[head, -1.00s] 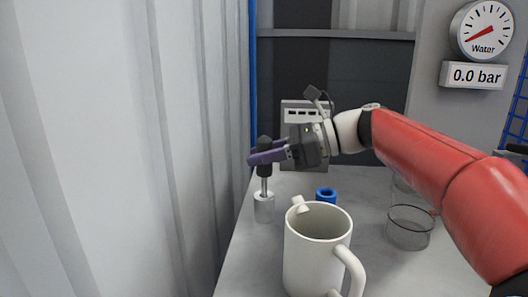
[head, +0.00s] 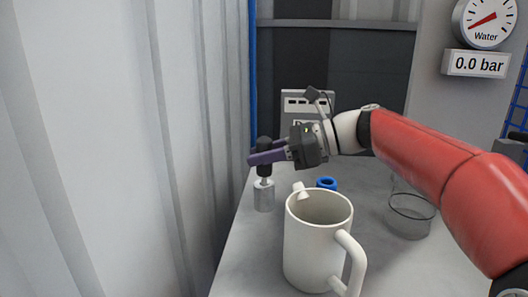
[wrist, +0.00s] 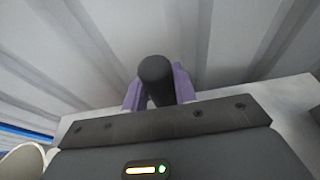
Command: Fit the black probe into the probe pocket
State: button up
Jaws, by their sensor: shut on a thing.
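The black probe (head: 264,144) stands upright at the table's left side, with a short length of its metal shaft showing below the handle. Its round black top also shows in the wrist view (wrist: 155,70). My gripper (head: 264,158) is shut on the probe's handle, with one purple finger on each side. The probe pocket, a grey metal cylinder (head: 264,197), stands upright on the table directly below the probe. The shaft goes down into the cylinder's top; how deep it reaches is hidden.
A white mug (head: 315,245) stands in front, right of the pocket. A blue ring (head: 327,184) lies behind it and a clear glass (head: 410,215) stands to the right. A corrugated wall (head: 150,150) is close on the left. A grey box (head: 305,105) stands behind.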

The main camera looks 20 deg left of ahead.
jog(key=shift+f+b, duration=0.35)
jog(key=shift+f, duration=0.6)
jog(key=o, duration=1.1)
jog(key=v, duration=0.7)
jog(key=shift+d+p, duration=0.3)
jog(key=shift+d, duration=0.1)
jog(key=shift+w+r, duration=0.1)
